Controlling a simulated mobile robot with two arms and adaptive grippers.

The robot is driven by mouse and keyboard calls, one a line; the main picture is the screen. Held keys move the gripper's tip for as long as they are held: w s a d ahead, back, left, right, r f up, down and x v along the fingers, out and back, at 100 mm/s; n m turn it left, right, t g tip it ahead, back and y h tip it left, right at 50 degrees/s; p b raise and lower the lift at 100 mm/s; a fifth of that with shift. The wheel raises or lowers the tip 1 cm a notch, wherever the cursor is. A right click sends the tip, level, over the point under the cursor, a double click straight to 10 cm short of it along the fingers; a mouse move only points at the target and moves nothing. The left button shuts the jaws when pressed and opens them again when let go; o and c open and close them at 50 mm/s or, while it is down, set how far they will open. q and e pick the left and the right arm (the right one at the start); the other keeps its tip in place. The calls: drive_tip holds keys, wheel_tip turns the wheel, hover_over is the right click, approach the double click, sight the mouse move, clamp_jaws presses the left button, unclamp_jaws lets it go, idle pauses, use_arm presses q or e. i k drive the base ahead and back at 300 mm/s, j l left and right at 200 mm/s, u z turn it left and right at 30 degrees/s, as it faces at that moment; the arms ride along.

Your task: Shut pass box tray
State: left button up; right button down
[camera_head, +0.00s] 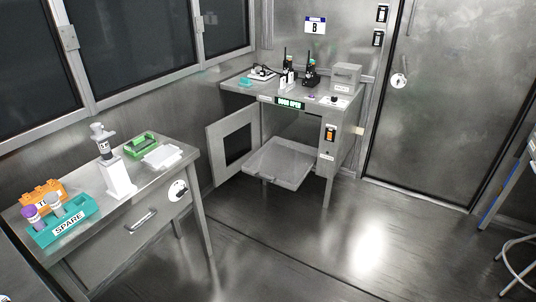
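The pass box tray (291,179) is a shallow grey tray with a small label on its front. It sticks out low beneath the metal bench (238,86) at the back. A pale framed door with a dark window (236,142) stands swung open to the left of the tray. A green-lettered sign (290,103) on the bench front appears to read "DOOR OPEN". A switch panel with an orange light (330,134) is on the bench's right front. The inside behind the tray is mostly hidden. Neither of my grippers is in view.
A metal side table (130,217) with a drawer stands at the left, carrying a teal "SPARE" rack (63,224), an orange rack (38,193) and a white stand (118,178). A stool (515,262) is at the far right. The floor (350,240) before the bench is clear.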

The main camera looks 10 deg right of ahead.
sight(283, 162)
drive_tip(key=i+l+z, duration=0.1)
drive_tip(key=i, duration=0.9)
